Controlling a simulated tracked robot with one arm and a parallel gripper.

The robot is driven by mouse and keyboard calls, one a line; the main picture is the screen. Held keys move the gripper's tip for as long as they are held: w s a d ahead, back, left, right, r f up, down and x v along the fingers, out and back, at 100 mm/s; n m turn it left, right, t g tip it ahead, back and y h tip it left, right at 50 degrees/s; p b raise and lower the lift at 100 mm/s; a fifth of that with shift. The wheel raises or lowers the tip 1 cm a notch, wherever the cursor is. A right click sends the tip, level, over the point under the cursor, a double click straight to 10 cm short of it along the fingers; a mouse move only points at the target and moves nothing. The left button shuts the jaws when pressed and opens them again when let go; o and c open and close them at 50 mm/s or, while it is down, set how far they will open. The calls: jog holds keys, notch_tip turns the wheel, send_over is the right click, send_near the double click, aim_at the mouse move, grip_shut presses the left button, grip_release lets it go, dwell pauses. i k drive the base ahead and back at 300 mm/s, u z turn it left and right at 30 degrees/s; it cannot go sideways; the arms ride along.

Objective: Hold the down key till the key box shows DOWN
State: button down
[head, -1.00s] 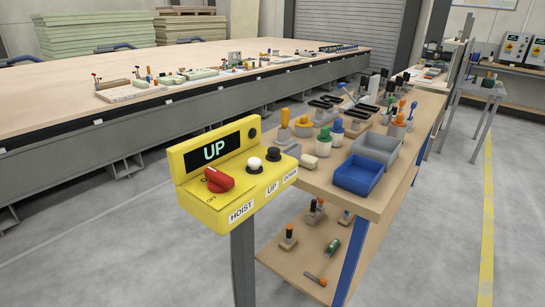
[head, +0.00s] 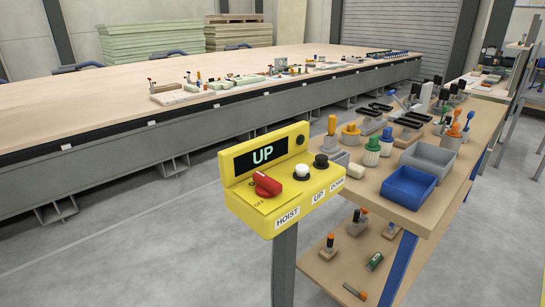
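The yellow key box (head: 262,204) stands on a grey post in the middle of the head view. Its dark display (head: 262,156) reads UP in pale green letters. A red rotary switch (head: 267,184) sits above the HOIST label. The white up key (head: 302,172) is above the UP label. The black down key (head: 321,161) is above the DOWN label, to the right of the white key. Nothing touches the keys. My gripper is not in this view.
A wooden bench (head: 408,214) right behind the box bears a blue bin (head: 408,187), a grey bin (head: 428,160) and several knobs and tools. A long wooden table (head: 120,112) runs along the back left. The grey floor (head: 130,255) at front left is clear.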

aim_at(321, 159)
jog(key=k, duration=0.65)
jog(key=z, duration=0.35)
jog(key=i, duration=0.45)
jog(key=z, duration=0.55)
jog(key=i, duration=1.25)
jog(key=u, duration=0.75)
jog(key=i, duration=0.55)
jog(key=u, duration=0.45)
